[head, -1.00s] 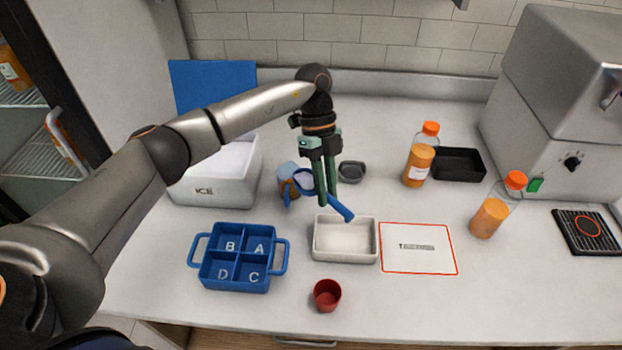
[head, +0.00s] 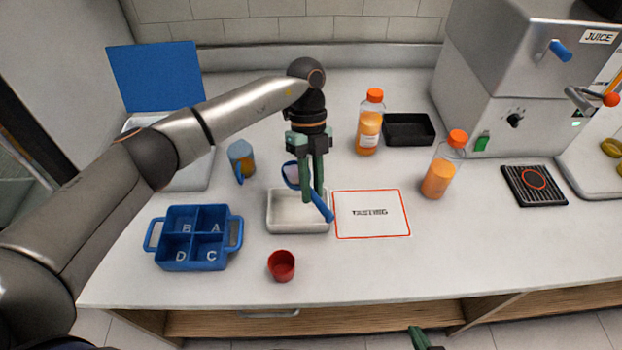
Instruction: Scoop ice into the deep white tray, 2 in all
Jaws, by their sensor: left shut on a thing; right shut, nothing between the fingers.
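My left gripper (head: 312,190) is shut on the handle of a blue scoop (head: 322,207). The scoop's round head is on the left of the fingers, above the back edge of the deep white tray (head: 297,226). Something pale shows within the scoop's rim, but I cannot tell whether it is ice. The tray's visible inside looks white, and I cannot make out any ice in it. The white ice bin (head: 197,180) is at the left, mostly hidden behind my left arm. My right gripper (head: 420,338) shows only as a green tip at the bottom edge, shut and empty.
A blue four-part tray (head: 190,238), a red cup (head: 281,265) and a blue-topped cup (head: 241,158) stand around the white tray. A framed mat (head: 371,214) lies at its right. Two orange-capped bottles (head: 370,122) (head: 443,168) and a black tray (head: 409,129) are further right.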

